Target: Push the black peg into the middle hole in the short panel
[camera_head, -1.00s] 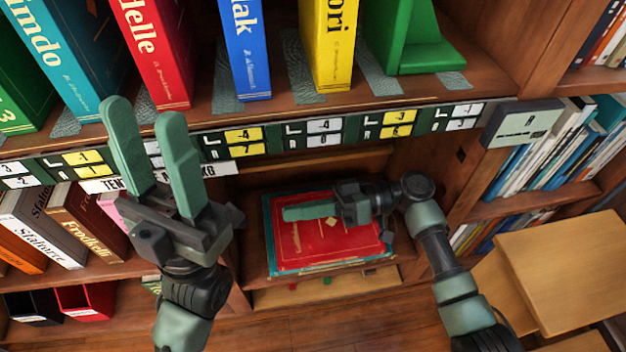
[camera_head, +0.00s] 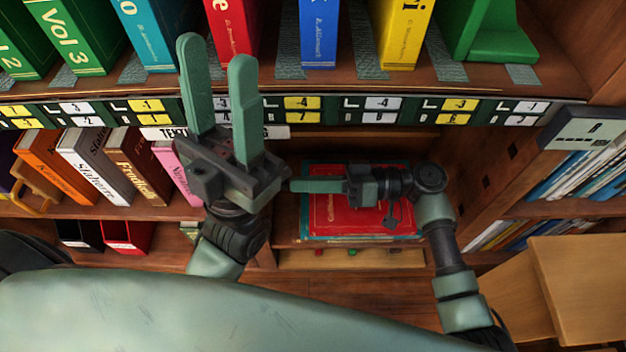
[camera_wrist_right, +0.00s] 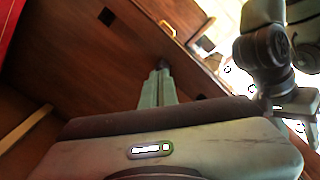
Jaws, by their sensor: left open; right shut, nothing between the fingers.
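In the right wrist view, a brown wooden panel (camera_wrist_right: 75,55) has a row of dark square holes. One hole (camera_wrist_right: 106,17) lies at the upper left and another dark spot (camera_wrist_right: 201,97) at the lower right. My right gripper (camera_wrist_right: 161,72) is shut, its fingertips at a dark spot between those two. I cannot tell whether that spot is the black peg or the hole. In the head view the right gripper (camera_head: 292,186) points left in the lower compartment, over a red book. My left gripper (camera_head: 218,62) is open and empty, raised before the label strip.
The red book (camera_head: 345,222) lies flat in the compartment. A right side wall (camera_head: 500,165) also has dark square holes. Upright books stand above and at left. A label strip (camera_head: 365,108) runs along the shelf edge. Light wooden boxes (camera_head: 580,285) stand lower right.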

